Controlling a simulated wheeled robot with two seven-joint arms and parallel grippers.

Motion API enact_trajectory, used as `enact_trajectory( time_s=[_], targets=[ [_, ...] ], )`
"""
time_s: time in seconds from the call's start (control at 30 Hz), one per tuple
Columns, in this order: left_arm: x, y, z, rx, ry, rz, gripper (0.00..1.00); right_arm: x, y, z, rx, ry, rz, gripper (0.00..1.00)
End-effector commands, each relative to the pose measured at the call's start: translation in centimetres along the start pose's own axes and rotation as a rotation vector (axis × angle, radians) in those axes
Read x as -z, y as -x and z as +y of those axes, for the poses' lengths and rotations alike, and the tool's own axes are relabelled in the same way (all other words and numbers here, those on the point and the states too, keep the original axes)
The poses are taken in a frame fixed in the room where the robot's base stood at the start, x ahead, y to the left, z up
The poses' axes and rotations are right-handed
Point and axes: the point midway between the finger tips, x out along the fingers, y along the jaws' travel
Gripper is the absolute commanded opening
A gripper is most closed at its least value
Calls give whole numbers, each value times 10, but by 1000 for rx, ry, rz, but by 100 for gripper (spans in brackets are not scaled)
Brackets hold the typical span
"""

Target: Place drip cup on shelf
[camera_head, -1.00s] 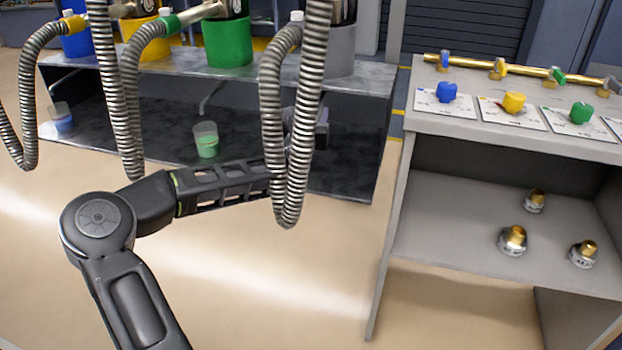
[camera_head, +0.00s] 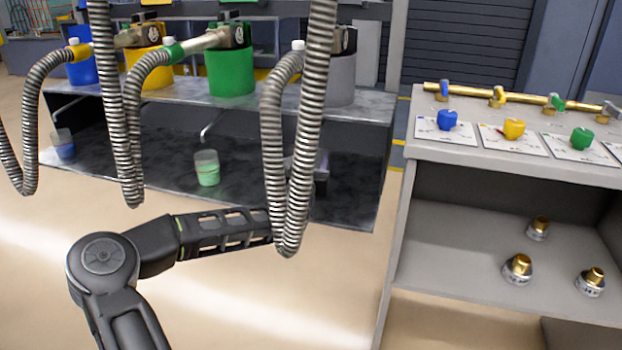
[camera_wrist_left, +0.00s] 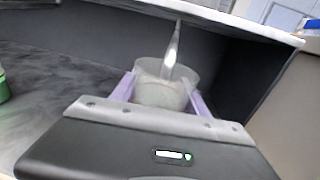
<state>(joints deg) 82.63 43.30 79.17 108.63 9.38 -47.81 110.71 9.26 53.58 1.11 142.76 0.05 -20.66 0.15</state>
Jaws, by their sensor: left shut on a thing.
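My left gripper (camera_wrist_left: 165,98) is shut on a clear drip cup (camera_wrist_left: 160,93) with whitish contents. The cup is upright between the two pale fingers in the left wrist view. In the head view, the hanging grey hoses hide the cup and most of that gripper. The gripper is at the right part of the dark lower shelf (camera_head: 345,190), under the tank bench. I cannot tell whether the cup touches the shelf. A green drip cup (camera_head: 207,168) and a blue drip cup (camera_head: 63,145) stand on the same shelf further left. My right gripper is not in view.
Ribbed hoses (camera_head: 285,200) hang in front of the shelf, close to my left forearm. Blue, yellow, green (camera_head: 231,70) and grey tanks stand on the bench above. On the right, a grey cabinet (camera_head: 480,235) holds several brass fittings and coloured knobs. The floor between is clear.

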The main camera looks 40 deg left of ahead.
Motion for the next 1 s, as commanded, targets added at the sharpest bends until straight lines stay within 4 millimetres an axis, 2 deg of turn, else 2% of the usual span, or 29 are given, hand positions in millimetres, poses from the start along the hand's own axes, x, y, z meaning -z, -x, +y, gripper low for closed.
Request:
enact_trajectory(
  time_s=[0.07, 0.37, 0.8, 0.83, 1.0],
  targets=[
    [4, 0, 0, 0, 0, 1, 13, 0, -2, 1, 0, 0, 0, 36],
    [48, 0, 0, 0, 1, 2, 13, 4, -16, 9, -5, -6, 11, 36],
    [54, 0, 0, 0, 0, 0, 13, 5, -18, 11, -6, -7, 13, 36],
    [53, 0, 0, 0, 0, 0, 55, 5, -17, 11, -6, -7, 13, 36],
    [53, 0, 0, -1, 0, 0, 69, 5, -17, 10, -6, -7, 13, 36]
  ],
)
